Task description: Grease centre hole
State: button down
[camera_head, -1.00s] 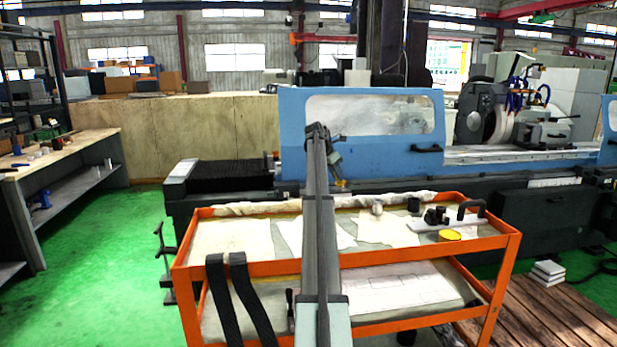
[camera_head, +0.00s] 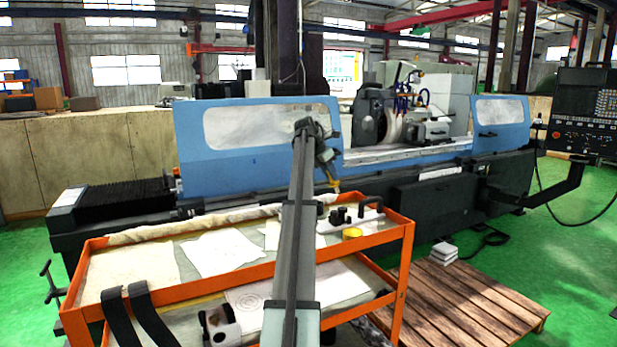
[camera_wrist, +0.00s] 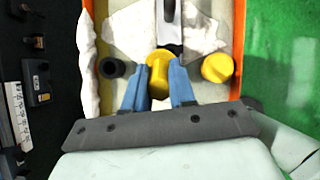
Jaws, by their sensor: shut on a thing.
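My gripper (camera_head: 333,184) is at the end of the arm, above the right part of the orange cart. In the wrist view its blue fingers (camera_wrist: 158,88) are shut on a yellow piece (camera_wrist: 158,72) with a round head and narrower stem. Only its small yellow tip shows in the head view. A yellow round tin (camera_head: 352,233) stands on the cart top; a yellow round object also shows right of the fingers in the wrist view (camera_wrist: 218,68). I cannot make out a centre hole in either view.
The orange cart (camera_head: 240,272) carries pale sheets, a black round part (camera_wrist: 112,68) and a black-handled plate (camera_head: 372,218). The blue-doored grinder (camera_head: 240,150) stands behind it. A control panel (camera_head: 585,115) is at right. A wooden pallet (camera_head: 470,300) lies on the floor.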

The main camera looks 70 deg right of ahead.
aim_at(336, 185)
jog(key=shift+s+a+r, duration=0.1)
jog(key=shift+s+r, duration=0.05)
jog(key=shift+s, duration=0.45)
jog(key=shift+s+r, duration=0.15)
jog(key=shift+s, duration=0.4)
jog(key=shift+f, duration=2.6)
jog(key=shift+f, duration=0.45)
jog(key=shift+s, duration=0.3)
jog(key=shift+w, duration=0.2)
jog(key=shift+w, duration=0.4)
jog(key=shift+s, duration=0.25)
